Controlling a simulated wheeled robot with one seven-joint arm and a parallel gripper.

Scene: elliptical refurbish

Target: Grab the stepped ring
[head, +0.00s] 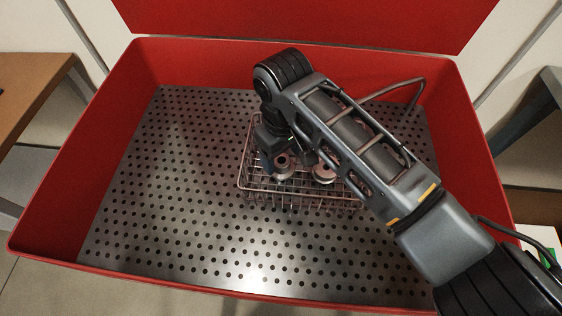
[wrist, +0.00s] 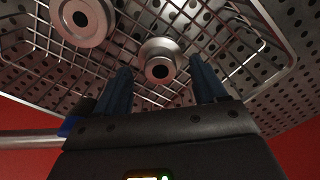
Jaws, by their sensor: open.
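A grey metal ring with a narrower raised collar and a dark centre hole, which looks like the stepped ring (wrist: 160,50), lies in the wire basket. In the wrist view it sits ahead of and between the two blue fingers of my gripper (wrist: 162,78), with gaps on both sides. My gripper (head: 285,158) is open, pointing down into the basket, and holds nothing. In the head view the ring (head: 283,167) shows beside the fingers, partly covered by my wrist. I cannot tell how far below the fingertips it is.
A second, wider metal ring (wrist: 82,18) lies in the basket; it also shows in the head view (head: 324,174). The wire basket (head: 300,200) stands on a perforated metal floor (head: 180,200) inside a red-walled tub (head: 60,165). The floor to the left is clear.

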